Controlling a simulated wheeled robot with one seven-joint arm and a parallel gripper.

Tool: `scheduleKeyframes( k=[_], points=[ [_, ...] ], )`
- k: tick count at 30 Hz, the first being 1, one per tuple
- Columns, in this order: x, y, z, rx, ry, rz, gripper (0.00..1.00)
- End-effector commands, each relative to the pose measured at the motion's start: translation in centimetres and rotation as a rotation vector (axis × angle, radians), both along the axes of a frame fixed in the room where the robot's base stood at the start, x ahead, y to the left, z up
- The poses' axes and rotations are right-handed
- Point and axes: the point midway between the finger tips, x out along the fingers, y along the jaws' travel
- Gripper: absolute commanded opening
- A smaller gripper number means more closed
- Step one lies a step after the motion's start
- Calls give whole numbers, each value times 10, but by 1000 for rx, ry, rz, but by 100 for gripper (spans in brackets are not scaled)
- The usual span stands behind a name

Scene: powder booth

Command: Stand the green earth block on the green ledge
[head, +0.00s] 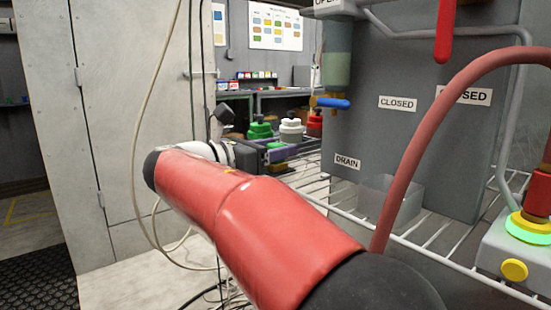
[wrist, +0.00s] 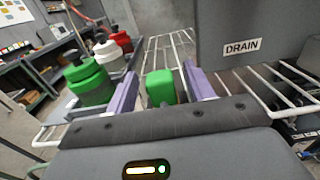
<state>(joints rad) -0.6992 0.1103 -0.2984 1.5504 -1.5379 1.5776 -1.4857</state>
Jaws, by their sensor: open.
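A green block (wrist: 160,88), which looks like the green earth block, stands between the two purple fingers of my gripper (wrist: 161,71) in the wrist view. The fingers are apart, with a visible gap on the block's left side. The block's lower part is hidden by the gripper body, so I cannot tell what it rests on. In the head view my gripper (head: 285,153) is at the wire rack's far left, partly hidden by my red arm. Green shows just above the fingers there. I cannot make out a green ledge in either view.
A green jar (wrist: 90,82), a white jar (wrist: 108,55) and a red jar (wrist: 121,39) stand in a row left of my gripper. The wire rack (wrist: 174,42) extends beyond it. A grey cabinet marked DRAIN (wrist: 255,35) rises at right. A clear bin (head: 390,197) sits by it.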

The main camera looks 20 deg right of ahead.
Motion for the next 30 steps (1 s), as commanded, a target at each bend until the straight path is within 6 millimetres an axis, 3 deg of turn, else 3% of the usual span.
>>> scheduleKeyframes(
  k=[2, 13, 23, 30],
  points=[
    [0, 0, 0, 0, 0, 0, 51],
    [0, 1, 0, 0, 0, 0, 3],
    [0, 1, 3, 0, -1, 0, 0],
    [0, 0, 31, 2, -4, -1, 0]
  ],
)
